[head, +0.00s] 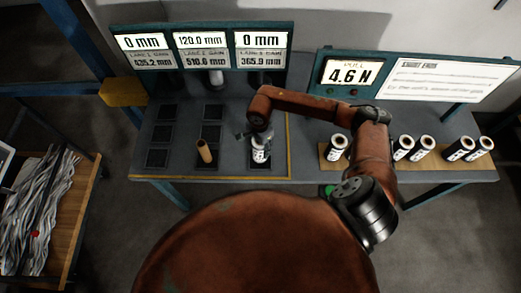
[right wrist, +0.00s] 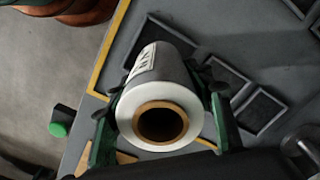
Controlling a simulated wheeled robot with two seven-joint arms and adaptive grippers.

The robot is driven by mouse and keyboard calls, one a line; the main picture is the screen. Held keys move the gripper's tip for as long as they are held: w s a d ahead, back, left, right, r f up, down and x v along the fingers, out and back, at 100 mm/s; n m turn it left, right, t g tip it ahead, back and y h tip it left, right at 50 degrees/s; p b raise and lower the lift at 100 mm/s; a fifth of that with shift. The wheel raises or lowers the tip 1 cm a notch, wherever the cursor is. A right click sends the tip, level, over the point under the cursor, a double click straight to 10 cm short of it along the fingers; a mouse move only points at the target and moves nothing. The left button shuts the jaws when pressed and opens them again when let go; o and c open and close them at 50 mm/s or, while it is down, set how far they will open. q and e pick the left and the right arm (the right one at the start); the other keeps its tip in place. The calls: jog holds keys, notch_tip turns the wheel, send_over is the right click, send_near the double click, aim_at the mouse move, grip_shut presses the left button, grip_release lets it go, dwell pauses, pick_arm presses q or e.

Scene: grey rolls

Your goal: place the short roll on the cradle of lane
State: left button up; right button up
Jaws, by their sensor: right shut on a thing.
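My right gripper (head: 259,133) comes down over the right-hand lane in the head view. It is shut on a grey-white roll with a printed label (head: 261,153). In the right wrist view the green fingers of the gripper (right wrist: 163,95) grip the roll (right wrist: 150,70) on both sides, and its brown core opening faces the camera. The roll is over the near part of that lane; I cannot tell whether it touches the cradle below. A dark square cradle (right wrist: 262,110) lies beside it in the wrist view. My left gripper is not in view.
A bare brown tube (head: 205,151) stands in the middle lane. Several dark rolls (head: 424,146) stand on a wooden board at the right. A lane display panel (head: 204,41) and a pull display (head: 347,74) stand behind. The left lane's pads (head: 160,133) look empty.

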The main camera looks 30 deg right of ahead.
notch_tip(320, 180, down, 2)
jog(key=shift+f+p, duration=0.25)
jog(key=shift+p, duration=0.1)
jog(key=shift+f, duration=0.2)
jog(key=o, duration=1.2)
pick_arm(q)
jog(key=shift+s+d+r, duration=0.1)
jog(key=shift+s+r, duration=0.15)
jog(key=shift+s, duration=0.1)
pick_arm(e)
jog(key=shift+o, duration=0.2)
jog(key=shift+r, duration=0.2)
notch_tip(320, 180, up, 12)
jog(key=shift+b, duration=1.1)
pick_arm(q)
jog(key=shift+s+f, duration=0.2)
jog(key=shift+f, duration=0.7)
